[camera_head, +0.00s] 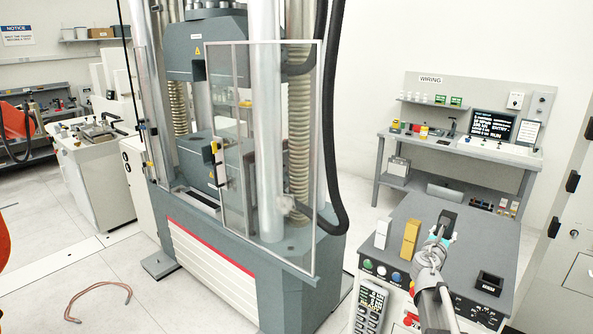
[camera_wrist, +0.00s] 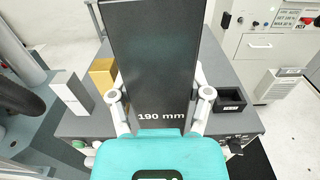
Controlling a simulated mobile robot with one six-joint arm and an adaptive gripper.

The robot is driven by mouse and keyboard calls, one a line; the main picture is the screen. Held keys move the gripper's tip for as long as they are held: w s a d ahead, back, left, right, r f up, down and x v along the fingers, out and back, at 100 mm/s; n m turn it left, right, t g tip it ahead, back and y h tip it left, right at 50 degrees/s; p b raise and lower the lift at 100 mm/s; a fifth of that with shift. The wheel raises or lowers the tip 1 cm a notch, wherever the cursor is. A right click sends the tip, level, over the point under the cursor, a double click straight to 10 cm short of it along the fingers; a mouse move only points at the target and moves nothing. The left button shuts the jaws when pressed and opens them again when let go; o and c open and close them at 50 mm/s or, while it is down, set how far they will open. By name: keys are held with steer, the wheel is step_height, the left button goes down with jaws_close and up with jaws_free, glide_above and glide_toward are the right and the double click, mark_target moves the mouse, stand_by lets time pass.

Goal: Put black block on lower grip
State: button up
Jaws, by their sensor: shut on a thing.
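The black block (camera_head: 447,219) is in my gripper (camera_head: 439,238), over the grey cabinet top at the lower right of the head view. In the wrist view the tall black block (camera_wrist: 160,60), marked 190 mm, stands between the two pale fingers of my gripper (camera_wrist: 160,97), which are shut on it. The lower grip (camera_head: 198,158) is the grey lower body inside the testing machine at the left, well apart from my gripper. It is partly hidden by a column and a clear guard panel.
A white block (camera_head: 382,234) and a gold block (camera_head: 410,238) stand on the cabinet top (camera_head: 465,250), left of my gripper. A black open holder (camera_head: 490,282) sits to the right. The framed guard panel (camera_head: 235,145) and a thick black hose (camera_head: 334,120) are at the machine's front.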

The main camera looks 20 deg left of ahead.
steer(key=shift+f+b, duration=1.85)
steer(key=shift+f, duration=0.3)
